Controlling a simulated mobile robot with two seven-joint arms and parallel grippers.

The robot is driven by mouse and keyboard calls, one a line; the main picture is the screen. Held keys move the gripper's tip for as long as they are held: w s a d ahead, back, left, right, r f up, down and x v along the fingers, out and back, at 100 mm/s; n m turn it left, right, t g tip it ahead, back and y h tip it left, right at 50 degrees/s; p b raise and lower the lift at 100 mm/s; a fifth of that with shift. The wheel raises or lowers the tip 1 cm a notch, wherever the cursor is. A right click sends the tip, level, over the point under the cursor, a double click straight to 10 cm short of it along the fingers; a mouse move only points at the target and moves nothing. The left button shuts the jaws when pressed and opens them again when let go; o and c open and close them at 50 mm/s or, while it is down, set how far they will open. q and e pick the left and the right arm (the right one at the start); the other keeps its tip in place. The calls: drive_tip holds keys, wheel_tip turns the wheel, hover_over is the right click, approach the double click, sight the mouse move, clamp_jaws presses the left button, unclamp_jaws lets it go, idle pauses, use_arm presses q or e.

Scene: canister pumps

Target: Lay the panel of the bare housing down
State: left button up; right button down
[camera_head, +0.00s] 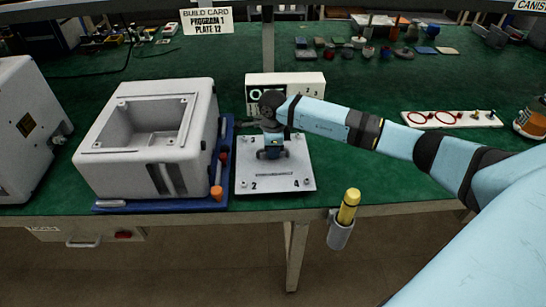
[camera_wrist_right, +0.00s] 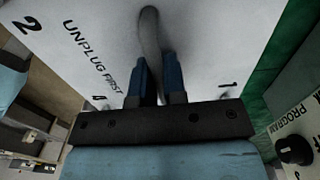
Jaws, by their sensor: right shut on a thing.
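The bare housing (camera_head: 150,130) is a pale grey box with an open recess on top, at the left in the head view. Its panel (camera_head: 298,165) is a flat white plate with numbered corners, right of the housing near the table's front edge. In the right wrist view the panel (camera_wrist_right: 100,30) reads "UNPLUG FIRST". My right gripper (camera_head: 272,147) is above the panel, shut on its grey handle (camera_wrist_right: 150,30). The panel looks level; I cannot tell whether it touches the table. My left gripper is not in view.
The housing stands on a blue tray (camera_head: 112,208) with tools along its edge. A white control box (camera_head: 312,86) stands close behind the panel. Another housing (camera_head: 25,135) is at far left. Green mat (camera_head: 365,185) is clear right of the panel. A holder (camera_head: 340,235) hangs at the front edge.

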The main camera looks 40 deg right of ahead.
wheel_tip(320, 180, down, 3)
drive_tip(key=shift+r, duration=0.1)
drive_tip(key=shift+f, duration=0.2)
drive_tip(key=c, duration=1.2)
unclamp_jaws()
drive_tip(key=shift+r, duration=0.2)
wheel_tip(320, 180, up, 12)
drive_tip(key=shift+f, duration=0.1)
